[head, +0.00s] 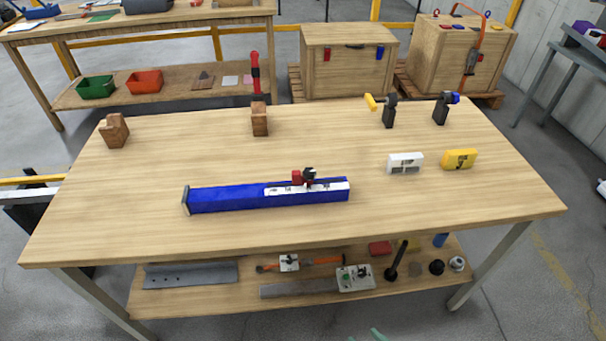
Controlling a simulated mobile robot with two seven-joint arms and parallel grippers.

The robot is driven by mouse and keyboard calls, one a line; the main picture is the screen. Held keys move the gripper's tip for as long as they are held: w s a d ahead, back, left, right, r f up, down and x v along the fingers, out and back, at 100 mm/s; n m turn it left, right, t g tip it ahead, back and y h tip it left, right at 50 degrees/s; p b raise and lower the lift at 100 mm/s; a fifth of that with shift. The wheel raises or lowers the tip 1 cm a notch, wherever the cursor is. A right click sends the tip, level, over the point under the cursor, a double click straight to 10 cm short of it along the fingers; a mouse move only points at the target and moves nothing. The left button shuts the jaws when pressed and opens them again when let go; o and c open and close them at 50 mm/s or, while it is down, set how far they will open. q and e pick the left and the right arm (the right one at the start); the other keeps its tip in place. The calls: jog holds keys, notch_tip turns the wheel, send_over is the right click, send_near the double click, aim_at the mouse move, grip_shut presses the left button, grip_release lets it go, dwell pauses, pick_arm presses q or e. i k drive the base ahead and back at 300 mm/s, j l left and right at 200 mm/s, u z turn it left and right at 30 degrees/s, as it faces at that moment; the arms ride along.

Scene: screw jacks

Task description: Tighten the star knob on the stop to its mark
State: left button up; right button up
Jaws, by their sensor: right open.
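A long blue beam (235,196) lies across the middle of the table, with a white scale strip (335,187) along its right part. A small red stop (297,177) sits on the beam. A dark star knob (309,173) is on the stop's right side. The mark is too small to make out. Of my right gripper (366,336), only teal fingertips show at the bottom edge. They are open, empty and well in front of the table, far from the knob. My left gripper is not in view.
Two dark clamps (389,112) stand at the back right. White (405,162) and yellow (459,159) boxes lie right of the beam. The tabletop in front of the beam is clear.

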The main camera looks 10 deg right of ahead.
aim_at(309, 173)
jog(key=l+u, duration=0.15)
jog(key=u, duration=0.95)
jog(key=k+l+u, duration=0.1)
jog(key=l+u, duration=0.3)
jog(key=k+l+u, duration=0.2)
jog(key=l+u, duration=0.2)
jog(key=k+l+u, duration=0.15)
jog(key=l, duration=0.25)
jog(key=k+l+u, duration=0.2)
jog(key=k+l, duration=0.15)
jog(key=l, duration=0.45)
jog(key=i, duration=0.05)
